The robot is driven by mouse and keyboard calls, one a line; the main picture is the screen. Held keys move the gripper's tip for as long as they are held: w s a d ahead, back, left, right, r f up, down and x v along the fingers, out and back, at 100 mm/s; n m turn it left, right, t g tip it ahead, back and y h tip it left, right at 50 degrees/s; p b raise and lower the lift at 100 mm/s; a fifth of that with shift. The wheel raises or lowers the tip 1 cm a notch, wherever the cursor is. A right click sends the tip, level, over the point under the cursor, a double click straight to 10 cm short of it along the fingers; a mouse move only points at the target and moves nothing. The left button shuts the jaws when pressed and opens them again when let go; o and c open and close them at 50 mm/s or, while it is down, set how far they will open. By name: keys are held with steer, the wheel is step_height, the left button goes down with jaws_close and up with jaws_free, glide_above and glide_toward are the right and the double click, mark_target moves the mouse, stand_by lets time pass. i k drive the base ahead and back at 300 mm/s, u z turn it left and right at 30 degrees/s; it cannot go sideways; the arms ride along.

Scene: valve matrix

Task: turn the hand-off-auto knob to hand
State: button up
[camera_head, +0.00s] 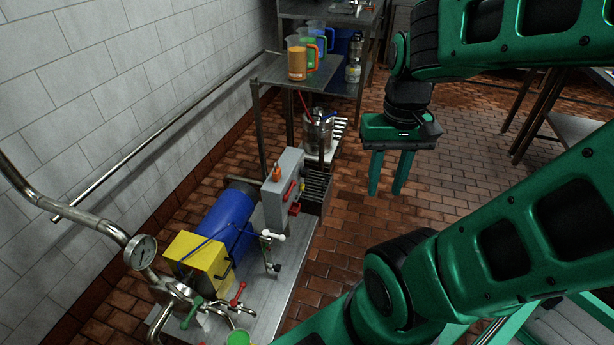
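A grey control box (287,166) stands on the metal skid, left of centre. I cannot tell which of these is the hand-off-auto knob, and no labels or pointer position can be read. My gripper (386,189) points down with its two green fingers apart. It is open and empty, in the air to the right of the box in the picture, and touches nothing.
A metal shelf (275,72) with jugs (297,58) stands behind. Brick floor right of the skid is clear.

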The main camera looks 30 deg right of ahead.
mark_target(304, 171)
steer(key=z, duration=0.05)
steer(key=k, duration=0.85)
steer(key=z, duration=0.5)
steer(key=i, duration=1)
steer(key=u, duration=0.05)
